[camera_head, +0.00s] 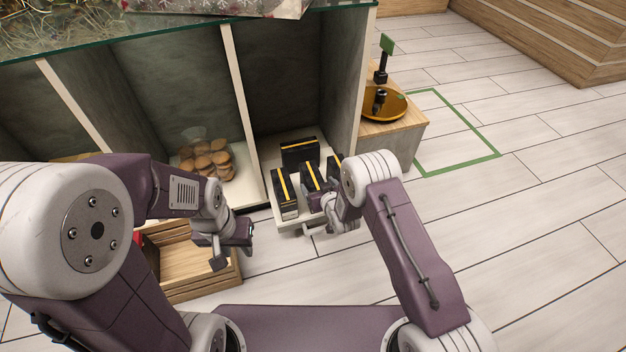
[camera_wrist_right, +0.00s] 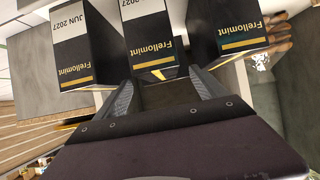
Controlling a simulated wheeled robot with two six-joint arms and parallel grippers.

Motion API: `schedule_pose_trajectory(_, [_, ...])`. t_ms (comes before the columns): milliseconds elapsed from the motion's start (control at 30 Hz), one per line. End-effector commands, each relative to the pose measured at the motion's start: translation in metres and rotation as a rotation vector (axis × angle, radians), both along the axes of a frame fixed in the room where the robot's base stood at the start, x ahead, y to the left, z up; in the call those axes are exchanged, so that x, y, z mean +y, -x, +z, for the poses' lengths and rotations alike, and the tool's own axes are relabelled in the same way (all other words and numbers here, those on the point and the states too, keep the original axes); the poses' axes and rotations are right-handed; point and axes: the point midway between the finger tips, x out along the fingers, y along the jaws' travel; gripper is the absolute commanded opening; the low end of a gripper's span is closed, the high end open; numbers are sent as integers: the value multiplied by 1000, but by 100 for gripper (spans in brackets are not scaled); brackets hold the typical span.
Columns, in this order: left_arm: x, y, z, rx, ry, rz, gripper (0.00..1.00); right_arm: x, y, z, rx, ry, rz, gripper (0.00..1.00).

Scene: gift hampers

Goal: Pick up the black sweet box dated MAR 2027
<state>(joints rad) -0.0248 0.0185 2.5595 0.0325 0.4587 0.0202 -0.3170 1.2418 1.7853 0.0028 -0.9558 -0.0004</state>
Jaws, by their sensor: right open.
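Several black sweet boxes with yellow stripes stand in the right compartment of the cabinet: a back one (camera_head: 300,152), a left one (camera_head: 285,193), a middle one (camera_head: 311,177) and a right one, mostly hidden by my right arm. In the right wrist view, three show upside-down labels reading "Frellomint". The left box there (camera_wrist_right: 70,40) reads JUN 2027. The middle box (camera_wrist_right: 150,35) shows 2027, its month cut off. The right box (camera_wrist_right: 228,30) shows no readable date. My right gripper (camera_wrist_right: 165,92) is open, its fingertips close to the middle box; contact is unclear. My left gripper (camera_head: 233,248) is open and empty, away from the boxes.
A pile of brown round items (camera_head: 206,160) lies in the neighbouring compartment, beyond a thin divider (camera_head: 240,115). A wooden crate (camera_head: 190,262) stands below my left gripper. A stand with a gold pan (camera_head: 383,104) is right of the cabinet. The floor at right is clear.

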Motion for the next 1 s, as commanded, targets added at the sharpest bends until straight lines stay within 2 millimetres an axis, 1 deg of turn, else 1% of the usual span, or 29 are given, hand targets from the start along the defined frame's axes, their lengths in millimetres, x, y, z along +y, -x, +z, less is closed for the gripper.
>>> schedule_pose_trajectory(33, [0, 0, 9, 1, 0, 0, 36, 0, 0, 2, 2, 1, 0, 82])
schedule_pose_trajectory(200, [0, 0, 7, 1, 0, 0, 36, 0, -1, -4, 0, 0, 0, 82])
schedule_pose_trajectory(267, [0, 0, 4, 1, 0, 0, 36, 2, -6, -7, -2, -1, 0, 82])
schedule_pose_trajectory(333, [0, 0, -1, 1, 0, 0, 36, 5, -16, -14, -4, -1, 0, 82])
schedule_pose_trajectory(400, [0, 0, -22, 1, 0, 0, 36, 8, -27, -26, -4, -1, 0, 82])
schedule_pose_trajectory(500, [0, 1, -31, 2, 0, 0, 36, 12, -39, -30, -3, -1, 0, 82])
schedule_pose_trajectory(600, [0, 0, -33, 1, 0, 0, 36, 14, -45, -30, -1, 0, 0, 82])
schedule_pose_trajectory(800, [0, 0, -31, 1, 0, 0, 36, 14, -45, -27, 0, 0, 0, 82])
schedule_pose_trajectory(867, [0, 0, -30, 1, 0, 0, 36, 14, -45, -27, 0, 0, 0, 65])
schedule_pose_trajectory(900, [0, 0, -30, 1, 0, 0, 36, 14, -45, -27, 0, 0, 0, 54])
schedule_pose_trajectory(967, [0, 0, -30, 1, 0, 0, 36, 14, -45, -27, 0, 0, 0, 37])
schedule_pose_trajectory(1000, [0, 0, -30, 1, 0, 0, 36, 14, -45, -27, 0, 0, 0, 26])
